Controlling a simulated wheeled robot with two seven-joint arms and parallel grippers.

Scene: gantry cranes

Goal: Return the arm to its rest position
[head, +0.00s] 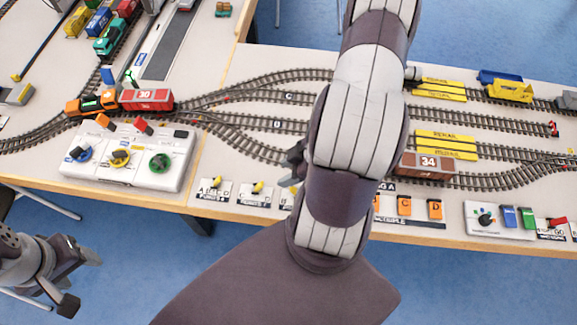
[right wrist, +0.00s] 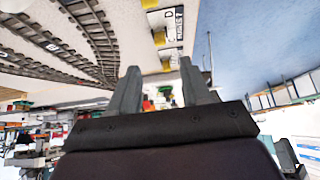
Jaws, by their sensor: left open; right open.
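My right arm (head: 355,120) crosses the middle of the head view over the layout table. My right gripper (right wrist: 160,88) shows its two grey fingers apart with nothing between them in the right wrist view. In the head view only a dark bit of it shows beside the arm; the rest is hidden. Beyond its fingers are yellow switch levers and the track. My left gripper (head: 82,281) is at the lower left of the head view, open and empty, off the table's front edge above the blue floor.
The table carries a track layout. A red wagon marked 30 (head: 146,99) stands behind an orange locomotive (head: 92,103). A brown wagon marked 34 (head: 426,165) is right of my arm. A control box (head: 128,155) and a panel (head: 497,220) lie near the front edge.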

